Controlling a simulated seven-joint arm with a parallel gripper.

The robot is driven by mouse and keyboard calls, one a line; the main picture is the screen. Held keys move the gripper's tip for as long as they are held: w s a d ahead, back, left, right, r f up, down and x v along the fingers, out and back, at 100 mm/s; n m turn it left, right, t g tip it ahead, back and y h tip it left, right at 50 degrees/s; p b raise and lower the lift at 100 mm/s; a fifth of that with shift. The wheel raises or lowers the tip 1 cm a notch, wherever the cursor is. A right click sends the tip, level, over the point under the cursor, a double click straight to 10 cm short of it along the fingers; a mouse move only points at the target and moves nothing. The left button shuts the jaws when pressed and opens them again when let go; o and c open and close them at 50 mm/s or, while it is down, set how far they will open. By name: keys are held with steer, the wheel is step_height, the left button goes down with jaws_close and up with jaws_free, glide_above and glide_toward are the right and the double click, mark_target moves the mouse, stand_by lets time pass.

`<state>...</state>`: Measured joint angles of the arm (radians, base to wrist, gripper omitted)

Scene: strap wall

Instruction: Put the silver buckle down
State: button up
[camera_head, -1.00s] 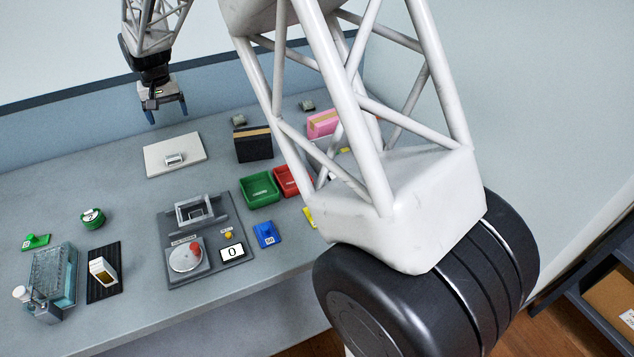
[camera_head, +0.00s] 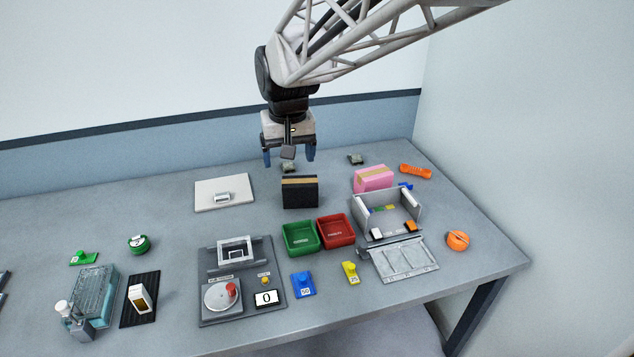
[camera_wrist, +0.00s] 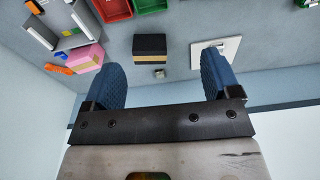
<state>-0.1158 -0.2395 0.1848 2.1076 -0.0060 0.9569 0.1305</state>
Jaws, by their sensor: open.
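A small silver piece, which looks like the silver buckle (camera_head: 222,197), lies on a flat white board (camera_head: 204,205) at the back left of the table. In the wrist view the buckle (camera_wrist: 221,46) shows small on the board, beyond the right finger. My gripper (camera_head: 289,160) points down at the back of the table, behind the black box (camera_head: 300,193) and to the right of the board. Its blue fingers are wide apart. The wrist view shows nothing held between the fingers (camera_wrist: 160,78). The gripper is apart from the buckle.
Small grey pieces lie behind the black box (camera_head: 289,168) and near the pink box (camera_head: 373,179). Green (camera_head: 300,238) and red (camera_head: 336,232) bins stand in front. A scale station (camera_head: 240,290) stands front left. An open-fronted case (camera_head: 385,212) is at right. Table around the board is clear.

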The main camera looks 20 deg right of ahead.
steer(key=s+d+f, duration=0.1)
steer(key=s+d, duration=0.2)
steer(key=s, duration=0.9)
steer(key=s+d+f+t, duration=0.1)
steer(key=s+d+f, duration=0.1)
steer(key=s, duration=1.1)
steer(key=shift+d, duration=0.85)
steer(key=shift+o, duration=0.5)
steer(key=shift+f, duration=0.1)
steer(key=shift+o, duration=1.1)
steer(key=shift+w, duration=0.1)
